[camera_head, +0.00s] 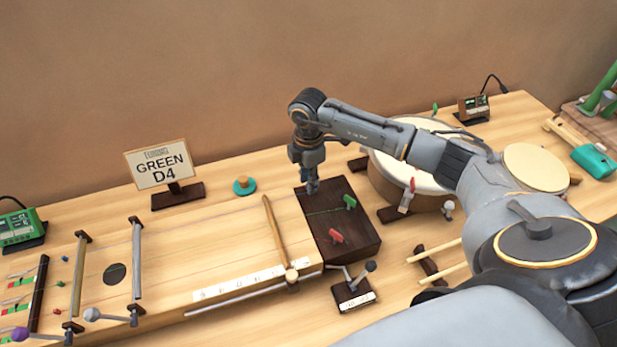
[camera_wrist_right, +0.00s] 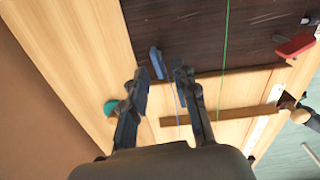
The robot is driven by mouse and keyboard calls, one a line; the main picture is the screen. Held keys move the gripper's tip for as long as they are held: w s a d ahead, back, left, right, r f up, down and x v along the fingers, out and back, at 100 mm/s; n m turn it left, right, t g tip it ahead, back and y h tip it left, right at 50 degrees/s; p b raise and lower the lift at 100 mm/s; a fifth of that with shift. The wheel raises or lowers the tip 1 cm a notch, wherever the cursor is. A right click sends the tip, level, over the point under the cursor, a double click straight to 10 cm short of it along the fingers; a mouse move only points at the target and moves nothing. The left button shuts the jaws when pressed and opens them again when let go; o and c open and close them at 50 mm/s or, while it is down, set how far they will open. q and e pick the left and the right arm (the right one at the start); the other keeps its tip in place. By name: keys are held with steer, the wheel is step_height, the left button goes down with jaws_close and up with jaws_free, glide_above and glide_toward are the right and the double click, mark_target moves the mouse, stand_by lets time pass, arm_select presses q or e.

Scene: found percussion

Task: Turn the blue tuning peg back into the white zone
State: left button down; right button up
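The blue tuning peg (camera_wrist_right: 157,63) stands on the dark wooden block (camera_wrist_right: 190,30) near the block's edge in the right wrist view. My right gripper (camera_wrist_right: 162,84) is open, with the peg just beyond and between its two fingertips. I cannot tell whether a finger touches it. In the head view my right gripper (camera_head: 312,186) points down at the far left corner of the dark block (camera_head: 357,222) and hides the peg. I cannot make out the white zone. My left gripper is not in view.
A green peg (camera_head: 349,201) and a red peg (camera_head: 336,236) stand on the same block. A wooden stick (camera_head: 273,228) lies left of it on the long soundboard (camera_head: 200,250). A drum (camera_head: 385,170) stands to the right. A sign (camera_head: 160,165) reads "GREEN D4".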

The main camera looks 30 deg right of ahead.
jaws_close()
steer(key=shift+n, duration=0.3)
